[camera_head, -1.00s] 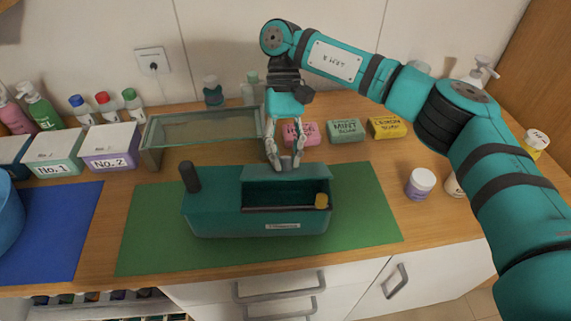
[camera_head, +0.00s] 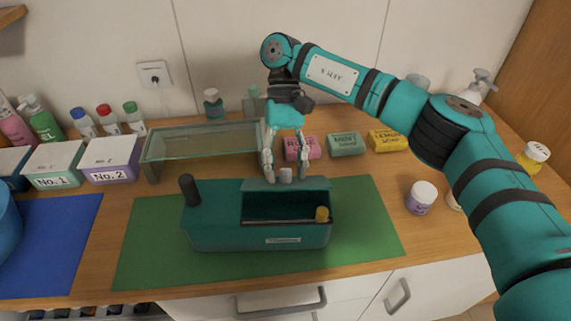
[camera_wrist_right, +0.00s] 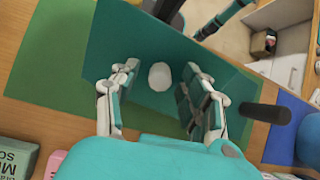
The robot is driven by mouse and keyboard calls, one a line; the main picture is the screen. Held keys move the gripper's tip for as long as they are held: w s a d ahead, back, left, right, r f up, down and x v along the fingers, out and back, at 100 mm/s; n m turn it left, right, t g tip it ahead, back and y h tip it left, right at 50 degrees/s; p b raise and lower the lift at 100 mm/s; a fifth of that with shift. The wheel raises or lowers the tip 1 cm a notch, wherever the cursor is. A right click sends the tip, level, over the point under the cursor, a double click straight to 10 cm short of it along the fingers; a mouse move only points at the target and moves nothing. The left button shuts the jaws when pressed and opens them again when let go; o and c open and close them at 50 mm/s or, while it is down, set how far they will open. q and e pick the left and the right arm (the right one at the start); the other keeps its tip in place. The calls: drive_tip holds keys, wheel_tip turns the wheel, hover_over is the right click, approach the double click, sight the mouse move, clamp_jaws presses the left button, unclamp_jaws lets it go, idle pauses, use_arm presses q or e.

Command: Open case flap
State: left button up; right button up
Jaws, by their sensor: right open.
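The teal case (camera_head: 215,225) sits on the green mat (camera_head: 150,255). Its flap (camera_head: 310,184) is raised at the back edge, and the dark compartment in front of it is uncovered. A pale round knob (camera_head: 286,174) is on the flap. My right gripper (camera_head: 287,172) is at the flap, its fingers spread to either side of the knob. In the right wrist view the knob (camera_wrist_right: 159,76) shows between the two apart fingers (camera_wrist_right: 160,95), with a gap on each side. My left gripper is not in view.
A glass-topped stand (camera_head: 205,143) and soap boxes (camera_head: 348,145) are behind. A white jar (camera_head: 421,197) is at right.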

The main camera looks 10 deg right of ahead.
drive_tip(key=shift+r, duration=0.1)
drive_tip(key=v, duration=0.7)
drive_tip(key=shift+w+r, duration=0.1)
drive_tip(key=shift+r, duration=0.05)
